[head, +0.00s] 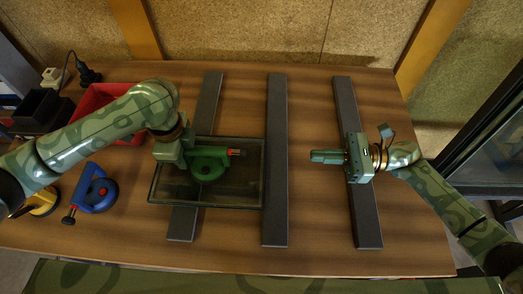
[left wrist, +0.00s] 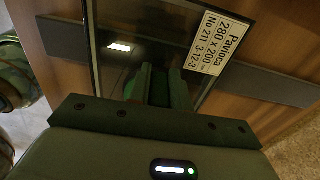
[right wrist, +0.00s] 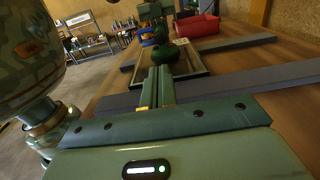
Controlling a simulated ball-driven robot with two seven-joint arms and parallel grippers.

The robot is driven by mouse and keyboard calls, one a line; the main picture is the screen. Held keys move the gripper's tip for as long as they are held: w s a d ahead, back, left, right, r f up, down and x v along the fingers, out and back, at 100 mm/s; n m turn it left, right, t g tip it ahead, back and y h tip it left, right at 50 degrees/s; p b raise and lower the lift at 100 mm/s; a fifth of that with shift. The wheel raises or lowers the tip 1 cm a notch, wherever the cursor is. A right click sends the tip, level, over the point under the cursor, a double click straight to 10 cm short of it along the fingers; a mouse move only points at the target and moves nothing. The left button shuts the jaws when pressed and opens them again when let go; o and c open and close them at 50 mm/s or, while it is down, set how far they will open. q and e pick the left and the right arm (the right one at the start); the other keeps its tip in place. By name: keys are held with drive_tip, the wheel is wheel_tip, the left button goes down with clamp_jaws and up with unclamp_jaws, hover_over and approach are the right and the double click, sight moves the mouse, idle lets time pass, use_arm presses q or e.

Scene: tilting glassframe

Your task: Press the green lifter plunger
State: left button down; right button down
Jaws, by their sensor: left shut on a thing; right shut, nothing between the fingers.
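The green lifter (head: 208,170) sits on the glass pane (head: 245,190), left of the table's middle. Its plunger (head: 236,153), with a red section, sticks out to the right. My left gripper (head: 186,154) is shut on the green lifter from its left side; in the left wrist view the fingers (left wrist: 160,85) are over the pane, and their grip is hard to see. My right gripper (head: 327,157) is shut and empty, pointing left at the plunger with a clear gap between. In the right wrist view the green lifter (right wrist: 181,57) shows beyond the fingertips.
Dark bars (head: 277,225) lie across the table, one partly under the pane; my right gripper is above the right bar (head: 367,225). A blue lifter (head: 100,192), a yellow lifter (head: 42,204), a red crate (head: 95,98) and a black box (head: 40,107) stand at the left.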

sight(246, 153)
drive_tip(key=a, duration=1.4)
drive_tip(key=shift+a+r, duration=0.1)
drive_tip(key=shift+a, duration=1.65)
drive_tip(key=shift+s, duration=0.1)
drive_tip(key=shift+d, duration=0.1)
drive_tip(key=d, duration=1.4)
